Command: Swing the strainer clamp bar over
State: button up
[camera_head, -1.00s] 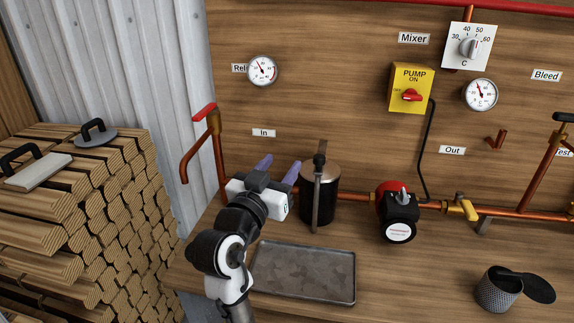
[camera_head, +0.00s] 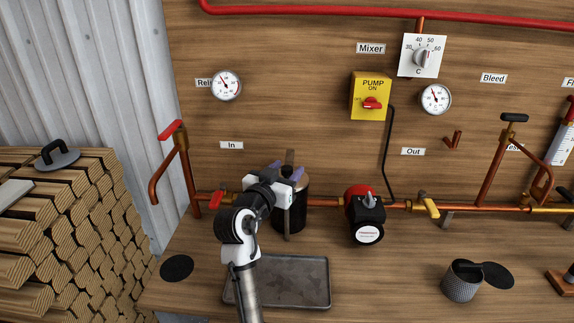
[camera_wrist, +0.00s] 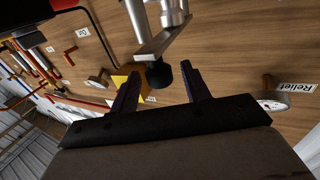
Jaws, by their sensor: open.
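The strainer (camera_head: 292,210) is a dark upright cylinder on the copper pipe line. Its grey clamp bar (camera_head: 288,222) runs upright along the front, and its upper end shows above my gripper (camera_head: 286,168). My gripper is open, directly in front of the strainer's upper part, hiding its top and the bar's middle. In the wrist view, the two dark fingers of my gripper (camera_wrist: 160,88) stand apart. A grey metal bar (camera_wrist: 158,42) with a black knob (camera_wrist: 158,75) lies just beyond and between the fingertips. I cannot tell whether they touch.
A grey tray (camera_head: 300,280) lies below the strainer. A red-black pump (camera_head: 365,212) sits right of it, and a red-handled valve (camera_head: 213,201) left. A mesh basket (camera_head: 462,282) and black disc (camera_head: 177,268) lie on the bench. Stacked logs (camera_head: 60,240) fill the left.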

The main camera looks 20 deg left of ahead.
jog(key=shift+w, duration=0.55)
grip_shut()
jog(key=shift+d, duration=0.15)
